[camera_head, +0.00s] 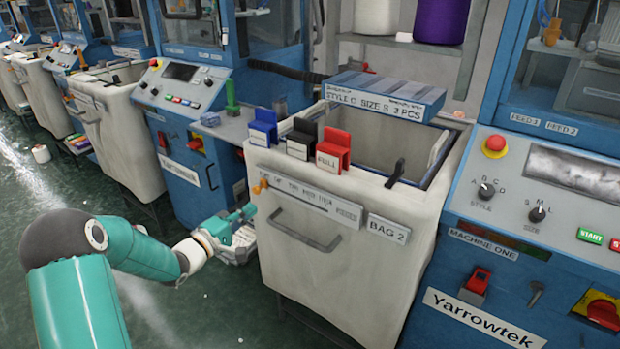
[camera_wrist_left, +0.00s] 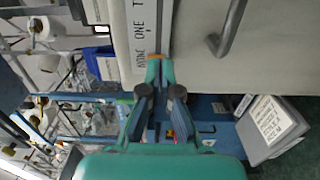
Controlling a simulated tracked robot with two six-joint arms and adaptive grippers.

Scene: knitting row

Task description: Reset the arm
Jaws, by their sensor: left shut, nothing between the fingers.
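My left arm comes in from the lower left in the head view. My left gripper (camera_head: 246,213) is at the left front edge of the pale bin marked BAG 2 (camera_head: 320,272), low beside its front panel. I cannot tell whether it touches the bin. In the left wrist view the gripper (camera_wrist_left: 158,72) points up the picture, with its fingers together and nothing seen between them. The pale bin panel with a lettered strip (camera_wrist_left: 139,38) is just beyond the fingertips. My right gripper is not in view.
Blue, black and red clips (camera_head: 333,150) sit on the bin's rim, above a grey handle (camera_head: 304,231). A blue knitting machine (camera_head: 530,215) stands at right, another (camera_head: 185,110) at left. The green floor (camera_head: 75,170) at left is mostly open.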

